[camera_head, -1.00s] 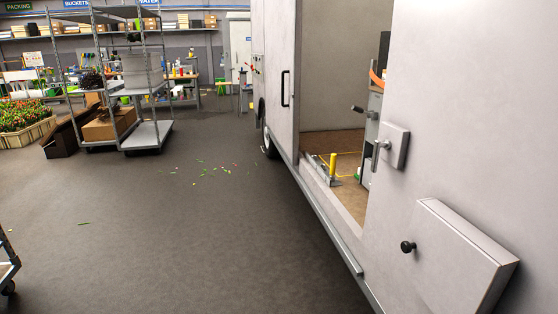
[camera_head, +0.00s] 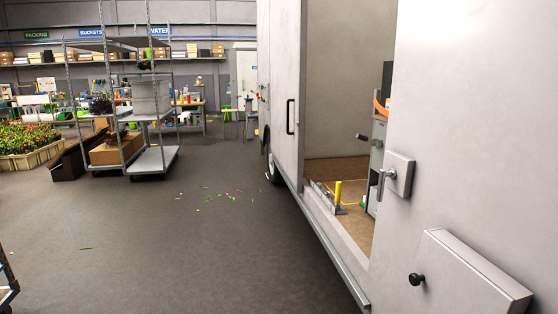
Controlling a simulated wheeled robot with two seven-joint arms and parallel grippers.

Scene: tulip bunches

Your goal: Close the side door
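The side door (camera_head: 280,100) of the white van stands slid back toward the far end, with a black upright handle (camera_head: 290,117) near its edge. The doorway (camera_head: 335,130) beside it is open and shows the van's inside, with a brown floor and a yellow post (camera_head: 338,191). Nearer on the van's side wall (camera_head: 470,130) is a grey lever handle on a square plate (camera_head: 394,176). Neither of my grippers is in view.
A step rail (camera_head: 330,255) runs along the van's lower edge. A wire-post shelf cart (camera_head: 150,160) with boxes and a flower crate (camera_head: 25,160) stand at the left. Petals and leaves (camera_head: 215,195) litter the open floor. A wall box with a black knob (camera_head: 470,275) juts out at lower right.

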